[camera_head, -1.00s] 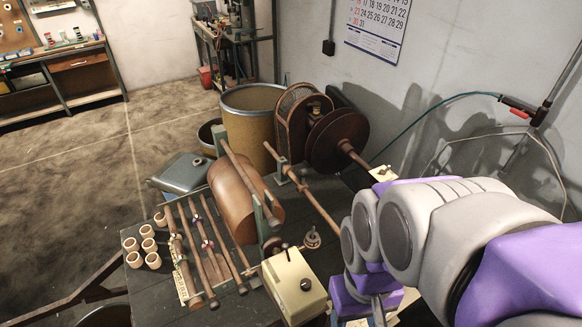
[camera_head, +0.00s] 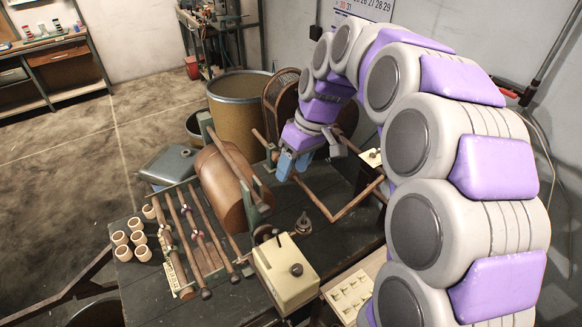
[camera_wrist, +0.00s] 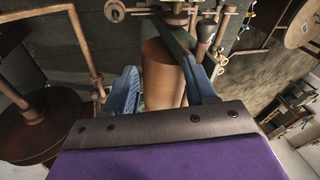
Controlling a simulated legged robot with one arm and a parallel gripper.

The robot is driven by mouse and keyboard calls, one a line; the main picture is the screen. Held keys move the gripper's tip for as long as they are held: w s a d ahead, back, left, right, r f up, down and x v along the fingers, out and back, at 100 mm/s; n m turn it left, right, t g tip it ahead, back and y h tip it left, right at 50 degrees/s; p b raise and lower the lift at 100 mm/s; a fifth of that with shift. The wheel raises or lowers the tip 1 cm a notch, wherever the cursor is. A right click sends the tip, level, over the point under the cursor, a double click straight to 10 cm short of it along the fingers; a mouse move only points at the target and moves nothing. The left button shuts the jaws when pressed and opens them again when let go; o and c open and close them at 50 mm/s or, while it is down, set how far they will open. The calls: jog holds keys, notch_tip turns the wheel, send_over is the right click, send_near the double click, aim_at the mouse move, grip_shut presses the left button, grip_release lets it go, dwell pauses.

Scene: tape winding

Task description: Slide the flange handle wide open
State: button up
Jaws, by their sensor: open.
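The round brown flange (camera_head: 348,118) stands at the back of the bench, mostly hidden behind my arm in the head view. In the wrist view its disc (camera_wrist: 35,135) is at lower left. A bent brown bar (camera_head: 338,217), which may be the flange handle, runs along the bench in front of it. The bar also shows at upper left in the wrist view (camera_wrist: 88,48). My gripper (camera_head: 290,166) points down beside the bar's far end. Its blue fingers (camera_wrist: 161,88) are apart, with the bar outside them; I cannot tell whether they touch anything.
A brown curved drum (camera_head: 222,185) is left of my gripper and shows beyond the fingers in the wrist view (camera_wrist: 163,75). A cream box (camera_head: 285,270) stands at the front. Rods (camera_head: 190,240) and several small rolls (camera_head: 140,238) lie left. A large bin (camera_head: 235,105) stands behind.

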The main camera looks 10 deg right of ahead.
jog(key=w+d+f+n+t+b, duration=0.1)
jog(key=w+d+f, duration=0.25)
jog(key=w, duration=0.45)
jog(key=w+d+f+n+t, duration=0.1)
jog(key=w+d+f+n, duration=0.2)
jog(key=w, duration=0.5)
jog(key=w+d+f+b, duration=0.1)
jog(key=w+d+f, duration=0.2)
jog(key=w+f, duration=0.35)
jog(key=w+b+x, duration=0.1)
jog(key=x, duration=0.4)
jog(key=b+x, duration=0.1)
jog(key=x, duration=0.4)
jog(key=w+a+b+x, duration=0.1)
jog(key=x, duration=0.4)
jog(key=shift+w, duration=0.4)
jog(key=shift+c, duration=0.2)
grip_shut()
